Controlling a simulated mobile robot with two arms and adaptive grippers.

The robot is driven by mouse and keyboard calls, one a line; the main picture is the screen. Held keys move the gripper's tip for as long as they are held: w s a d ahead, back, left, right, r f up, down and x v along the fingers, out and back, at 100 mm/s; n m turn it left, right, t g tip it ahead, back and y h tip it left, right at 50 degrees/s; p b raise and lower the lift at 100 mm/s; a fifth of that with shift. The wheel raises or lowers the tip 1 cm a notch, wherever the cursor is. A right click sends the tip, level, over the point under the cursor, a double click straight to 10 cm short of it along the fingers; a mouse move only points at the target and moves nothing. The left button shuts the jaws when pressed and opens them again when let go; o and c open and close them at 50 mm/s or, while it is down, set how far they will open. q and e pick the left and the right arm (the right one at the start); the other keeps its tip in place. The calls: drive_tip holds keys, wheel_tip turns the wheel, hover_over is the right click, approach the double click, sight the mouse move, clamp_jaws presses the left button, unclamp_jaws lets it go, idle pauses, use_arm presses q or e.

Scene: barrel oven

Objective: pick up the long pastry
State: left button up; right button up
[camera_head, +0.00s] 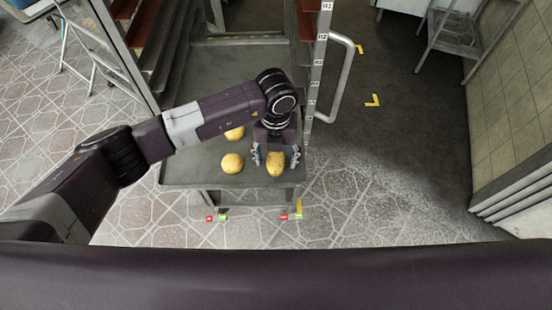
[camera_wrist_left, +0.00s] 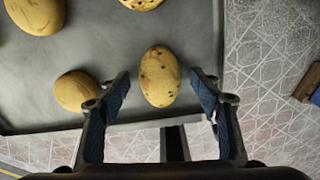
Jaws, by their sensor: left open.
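The long pastry (camera_head: 275,163) is oval and golden with dark spots, and lies near the front right corner of a grey metal tray (camera_head: 200,176). It also shows in the left wrist view (camera_wrist_left: 160,76), between the two blue-padded fingers. My left gripper (camera_head: 275,158) is open over it, one finger on each side, with visible gaps between the fingers and the pastry. Its upper part is partly hidden by the gripper in the head view. My right gripper is not in view.
A rounder plain pastry (camera_head: 232,163) lies just left of the gripper, close to its left finger. Another pastry (camera_head: 234,133) lies farther back on the tray. A rack post with a metal handle (camera_head: 344,85) rises on the right. Open floor lies right of the tray.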

use_arm(q)
drive_tip(key=c, duration=1.2)
drive_tip(key=shift+c, duration=0.2)
drive_tip(key=shift+r, duration=0.1)
